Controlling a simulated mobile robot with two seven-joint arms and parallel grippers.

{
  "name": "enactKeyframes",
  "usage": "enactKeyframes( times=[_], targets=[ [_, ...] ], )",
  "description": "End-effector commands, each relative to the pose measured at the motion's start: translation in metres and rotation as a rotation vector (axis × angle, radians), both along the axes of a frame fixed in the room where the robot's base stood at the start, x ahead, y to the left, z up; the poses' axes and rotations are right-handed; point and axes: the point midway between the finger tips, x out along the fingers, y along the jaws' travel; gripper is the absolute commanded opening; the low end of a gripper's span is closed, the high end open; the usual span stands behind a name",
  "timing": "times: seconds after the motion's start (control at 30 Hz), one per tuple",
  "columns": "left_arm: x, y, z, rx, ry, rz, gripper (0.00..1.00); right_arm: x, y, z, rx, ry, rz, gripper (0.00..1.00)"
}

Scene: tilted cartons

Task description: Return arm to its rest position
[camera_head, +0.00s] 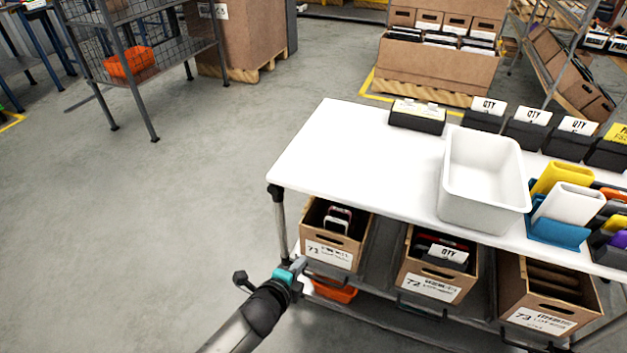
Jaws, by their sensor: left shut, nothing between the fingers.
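My left arm comes in from the bottom left. My left gripper (299,265) is small in the view, shut and empty, in front of the table's left end and near carton 71 (332,240) on the lower shelf. I cannot tell whether it touches the carton. Carton 72 (432,287) and carton 73 (535,318) sit tilted to the right of it on the same shelf. My right gripper is not in view.
A white table (340,150) carries a white bin (483,200), black boxes with cards and colored folders (565,205). An orange bin (335,291) sits low beneath carton 71. The floor on the left is clear. A wire rack (150,60) stands behind.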

Motion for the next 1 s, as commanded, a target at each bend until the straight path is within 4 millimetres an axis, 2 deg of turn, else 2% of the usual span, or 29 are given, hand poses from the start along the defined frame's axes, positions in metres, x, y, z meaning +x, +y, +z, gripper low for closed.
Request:
enactKeyframes(
  times=[0.17,0.27,0.37,0.5,0.57,0.7,0.73,0.77,0.8,1.0],
  targets=[
    [-0.005,0.004,-0.006,-0.02,0.025,0.027,0.0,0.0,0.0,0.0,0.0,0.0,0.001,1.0],
    [-0.024,0.018,-0.026,-0.105,0.124,0.142,0.0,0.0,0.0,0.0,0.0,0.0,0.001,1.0],
    [-0.065,0.043,-0.061,-0.258,0.299,0.372,0.0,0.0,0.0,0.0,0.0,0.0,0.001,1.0],
    [-0.146,0.08,-0.111,-0.485,0.562,0.785,0.0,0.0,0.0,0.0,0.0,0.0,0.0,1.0],
    [-0.182,0.092,-0.127,-0.564,0.652,0.955,0.0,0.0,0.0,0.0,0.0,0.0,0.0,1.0],
    [-0.265,0.112,-0.152,-0.705,0.82,1.341,0.0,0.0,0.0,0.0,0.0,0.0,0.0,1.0],
    [-0.283,0.115,-0.156,-0.731,0.851,1.423,0.0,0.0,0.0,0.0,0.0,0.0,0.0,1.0],
    [-0.288,0.116,-0.152,-0.743,0.859,1.456,0.0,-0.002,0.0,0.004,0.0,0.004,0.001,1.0],
    [-0.287,0.116,-0.143,-0.736,0.857,1.44,0.0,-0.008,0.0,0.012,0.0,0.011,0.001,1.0],
    [-0.309,0.117,-0.123,-0.716,0.873,1.44,0.0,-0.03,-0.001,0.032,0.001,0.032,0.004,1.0]
  ],
)
